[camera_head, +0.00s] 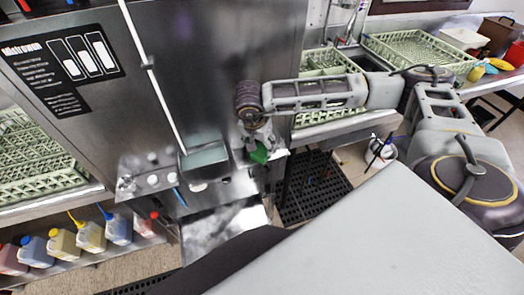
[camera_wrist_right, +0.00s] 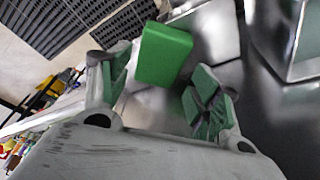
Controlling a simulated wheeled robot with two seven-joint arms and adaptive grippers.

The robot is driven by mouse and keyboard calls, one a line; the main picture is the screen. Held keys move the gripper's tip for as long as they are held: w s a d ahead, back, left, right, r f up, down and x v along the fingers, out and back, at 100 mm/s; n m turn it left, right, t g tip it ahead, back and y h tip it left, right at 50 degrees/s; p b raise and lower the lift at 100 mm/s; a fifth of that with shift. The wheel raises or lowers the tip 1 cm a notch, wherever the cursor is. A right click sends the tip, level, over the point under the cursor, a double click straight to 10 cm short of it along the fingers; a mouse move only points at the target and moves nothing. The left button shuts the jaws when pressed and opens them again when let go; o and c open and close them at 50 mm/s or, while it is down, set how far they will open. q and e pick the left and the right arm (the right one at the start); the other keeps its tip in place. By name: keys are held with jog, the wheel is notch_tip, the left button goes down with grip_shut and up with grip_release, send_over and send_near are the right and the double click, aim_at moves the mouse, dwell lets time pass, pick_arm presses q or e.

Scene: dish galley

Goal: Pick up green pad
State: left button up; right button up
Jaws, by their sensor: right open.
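The green pad (camera_wrist_right: 163,54) is a plain green block. In the right wrist view it lies between and just beyond the fingertips of my right gripper (camera_wrist_right: 157,80). The fingers are spread, with green inner faces, and a gap shows between the pad and the right-hand finger. In the head view my right gripper (camera_head: 262,146) is at the lower front of the steel machine, with a green patch (camera_head: 259,154) there that looks like the pad. The gripper partly hides it. My left gripper is not in view.
The steel dish machine (camera_head: 200,70) stands close behind the gripper. Green racks (camera_head: 325,62) stand right of it. A black floor mat (camera_head: 315,190) lies below. Several coloured bottles (camera_head: 62,244) stand on a low shelf at left. A large pale surface (camera_head: 370,240) fills the foreground.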

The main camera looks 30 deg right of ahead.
aim_at(261, 149)
jog(key=shift+p+x, duration=0.45)
jog(key=shift+x, duration=1.5)
jog(key=shift+a, duration=0.15)
jog(key=shift+c, duration=0.3)
jog(key=c, duration=0.6)
jog(key=shift+o, duration=0.2)
